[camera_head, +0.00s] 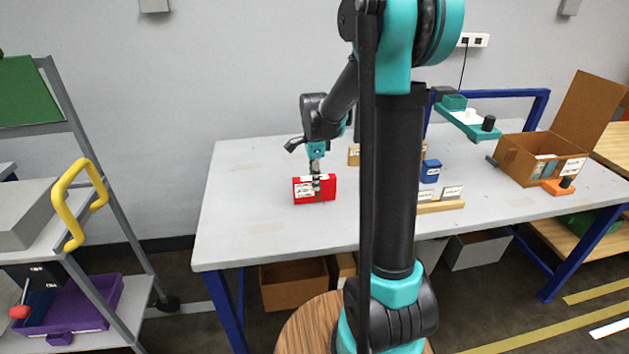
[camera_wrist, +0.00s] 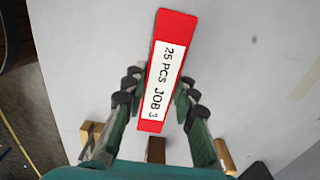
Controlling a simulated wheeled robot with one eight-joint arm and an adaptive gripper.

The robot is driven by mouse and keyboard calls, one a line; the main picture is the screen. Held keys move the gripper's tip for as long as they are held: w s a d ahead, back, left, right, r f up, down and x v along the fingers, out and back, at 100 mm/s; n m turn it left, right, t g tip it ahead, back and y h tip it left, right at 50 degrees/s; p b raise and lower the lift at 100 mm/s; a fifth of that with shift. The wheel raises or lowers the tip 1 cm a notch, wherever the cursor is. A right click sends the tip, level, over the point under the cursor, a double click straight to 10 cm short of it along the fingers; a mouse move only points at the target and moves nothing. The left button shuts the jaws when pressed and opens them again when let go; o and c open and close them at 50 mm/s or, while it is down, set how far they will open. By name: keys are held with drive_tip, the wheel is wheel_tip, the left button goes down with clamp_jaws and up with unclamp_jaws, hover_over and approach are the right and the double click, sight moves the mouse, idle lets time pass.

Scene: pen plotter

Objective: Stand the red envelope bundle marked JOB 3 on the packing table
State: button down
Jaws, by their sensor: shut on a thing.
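The red envelope bundle (camera_head: 326,188) is upright at the left part of the packing table (camera_head: 240,215), in the head view. In the wrist view the red bundle (camera_wrist: 174,30) shows its top edge with a white label reading "25 PCS JOB 3". My gripper (camera_head: 315,182) comes down on it from above. In the wrist view my gripper's fingers (camera_wrist: 156,95) lie on both long sides of the bundle, shut on it. The bundle appears to be at the tabletop; I cannot tell whether its bottom touches.
A blue box (camera_head: 431,171) and a wooden holder with white cards (camera_head: 440,205) stand right of the bundle. An open cardboard box (camera_head: 520,165) and an orange stamp-like item (camera_head: 558,187) are at the far right. The table left of the bundle is clear. A grey cart with a yellow handle (camera_head: 62,200) stands at left.

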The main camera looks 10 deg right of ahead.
drive_tip(key=shift+f, duration=0.2)
drive_tip(key=c, duration=1.2)
unclamp_jaws()
drive_tip(key=shift+f, duration=0.1)
wheel_tip(320, 180, up, 12)
drive_tip(key=s+d+f+n+t, duration=0.1)
drive_tip(key=s+f+n, duration=0.4)
drive_tip(key=s+n, duration=0.1)
drive_tip(key=s+d+f+n+t, duration=0.1)
drive_tip(key=s+f+n, duration=0.4)
drive_tip(key=s, duration=0.3)
drive_tip(key=s+d+f+n+t, duration=0.2)
drive_tip(key=s+f+n, duration=0.3)
drive_tip(key=s+n, duration=0.2)
drive_tip(key=shift+s+f, duration=0.25)
drive_tip(key=shift+s, duration=0.3)
